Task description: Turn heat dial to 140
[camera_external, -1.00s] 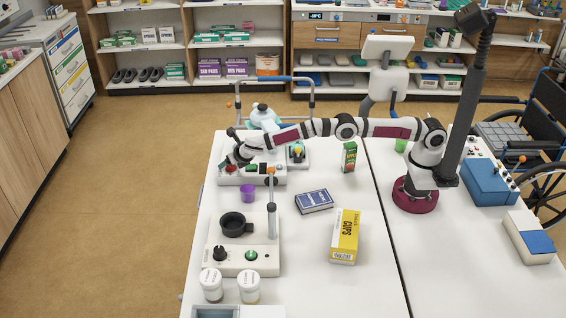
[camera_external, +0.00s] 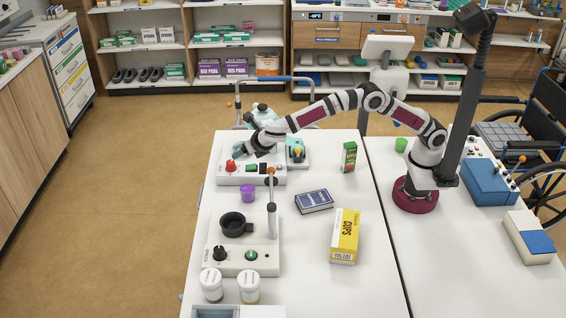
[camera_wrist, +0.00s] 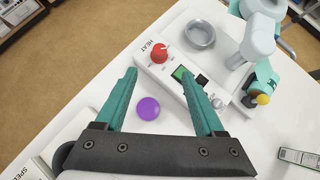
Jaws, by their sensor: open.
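The heat dial is a red knob (camera_wrist: 159,53) on a white panel beside the printed word HEAT, seen in the wrist view. It also shows in the external view as a red knob (camera_external: 231,165) on the white device (camera_external: 236,178) at the table's far left. In the wrist view my gripper (camera_wrist: 165,92) is open, with teal fingers apart and nothing between them but the view of the device and table. In the external view my gripper (camera_external: 243,151) is above and just behind the red knob, apart from it. The number the dial points to is too small to read.
A grey dish (camera_wrist: 200,34) sits on the device behind the knob. A second device with a black knob (camera_external: 219,253) stands nearer. A blue book (camera_external: 314,201) and yellow box (camera_external: 345,237) lie to the right.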

